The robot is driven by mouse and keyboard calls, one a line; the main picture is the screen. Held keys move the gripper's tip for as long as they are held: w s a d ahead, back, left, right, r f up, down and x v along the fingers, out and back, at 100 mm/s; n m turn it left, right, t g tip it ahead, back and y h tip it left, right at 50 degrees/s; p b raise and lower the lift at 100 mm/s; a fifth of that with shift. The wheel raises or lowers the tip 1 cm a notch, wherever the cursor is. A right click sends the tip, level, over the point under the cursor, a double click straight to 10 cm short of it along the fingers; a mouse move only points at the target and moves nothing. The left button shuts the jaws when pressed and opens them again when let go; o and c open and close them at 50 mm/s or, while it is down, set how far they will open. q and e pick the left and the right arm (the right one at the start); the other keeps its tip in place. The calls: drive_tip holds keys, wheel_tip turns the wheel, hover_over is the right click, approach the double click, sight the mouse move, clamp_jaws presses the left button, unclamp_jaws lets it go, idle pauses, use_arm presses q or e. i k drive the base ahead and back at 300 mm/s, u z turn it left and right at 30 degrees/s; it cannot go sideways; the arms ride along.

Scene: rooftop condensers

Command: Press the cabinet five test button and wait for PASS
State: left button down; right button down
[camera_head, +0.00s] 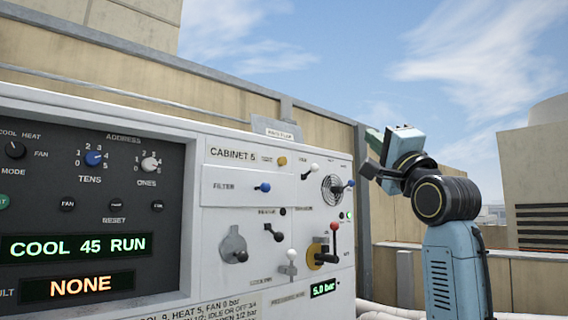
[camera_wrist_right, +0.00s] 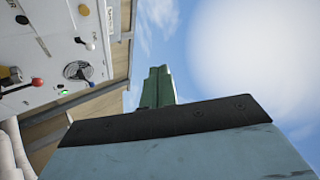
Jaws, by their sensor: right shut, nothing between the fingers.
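The white Cabinet 5 panel (camera_head: 240,205) fills the centre of the head view. A small yellow knob or button (camera_head: 282,161) sits by its name label; the lettering there is too small to read, so I cannot tell which control is the test button. The black display panel (camera_head: 110,175) reads "COOL 45 RUN" and "NONE" in the fault line. My right gripper (camera_head: 374,138) is raised to the right of the cabinet, its green fingers shut and empty, apart from the panel. In the right wrist view the fingers (camera_wrist_right: 160,86) point at the sky. My left gripper is out of view.
The panel carries a red-knobbed lever (camera_head: 334,228), a blue-knobbed filter handle (camera_head: 265,187), a round fan grille (camera_head: 333,190) and a small "5.0 bar" readout (camera_head: 324,288). A beige wall (camera_head: 220,95) runs behind. Pale pipes (camera_head: 378,308) lie low at right.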

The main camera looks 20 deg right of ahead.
sight(282, 161)
drive_tip(key=i, duration=1)
